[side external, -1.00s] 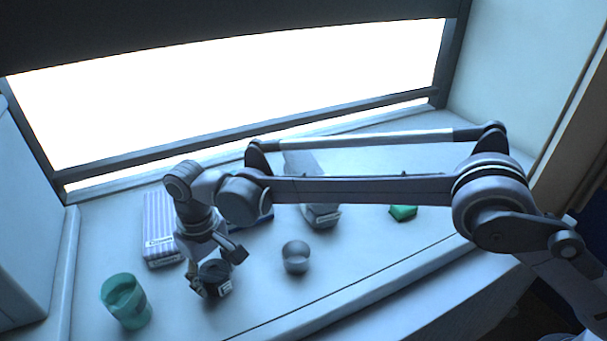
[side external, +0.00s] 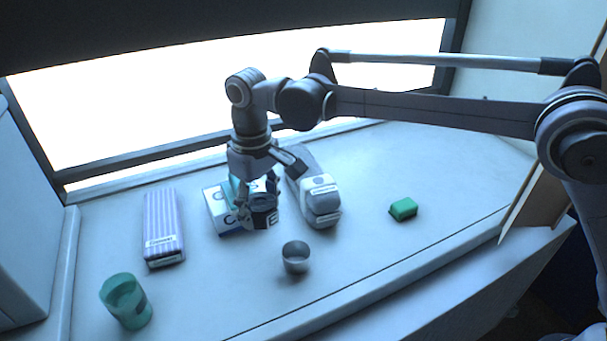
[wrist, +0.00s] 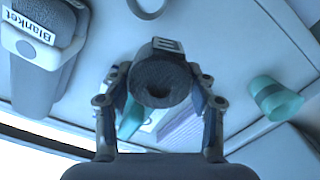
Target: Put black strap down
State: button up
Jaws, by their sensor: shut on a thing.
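The black strap (side external: 263,217) is a dark roll with a white label. My gripper (side external: 256,192) is shut on it, pointing down. In the wrist view the strap (wrist: 160,82) sits between the two fingers (wrist: 160,100), its rolled end with a dark centre facing the camera. In the side view the strap is at the right part of a white and blue box (side external: 217,213), partly covering it. I cannot tell whether the strap touches the box or the counter.
A grey blanket roll (side external: 318,197) lies close to the right of my gripper. A striped box (side external: 163,228) is left, a green cup (side external: 126,302) front left, a metal cup (side external: 296,258) in front, a green block (side external: 403,209) right. The counter's right side has free room.

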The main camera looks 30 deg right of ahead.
jog(key=shift+m, duration=0.3)
jog(key=r, duration=0.3)
jog(key=d+r, duration=0.1)
jog(key=shift+w+r, duration=0.3)
jog(key=shift+r, duration=0.1)
jog(key=w+d+m, duration=0.2)
jog(key=d+m, duration=0.1)
jog(key=d, duration=0.2)
jog(key=w+d+m, duration=0.3)
jog(key=d+m, duration=0.1)
jog(key=d, duration=0.2)
jog(key=w+d+m, duration=0.3)
jog(key=d+m, duration=0.1)
jog(key=d, duration=0.1)
jog(key=shift+w+d, duration=0.1)
jog(key=shift+d, duration=0.2)
jog(key=w+d+m, duration=0.2)
jog(key=d+m, duration=1.2)
jog(key=d, duration=1)
send_over(347, 174)
notch_tip(347, 174, down, 12)
jog(key=shift+s+d+r, duration=0.1)
jog(key=shift+s, duration=0.05)
jog(key=shift+f, duration=2.15)
jog(key=shift+f, duration=0.15)
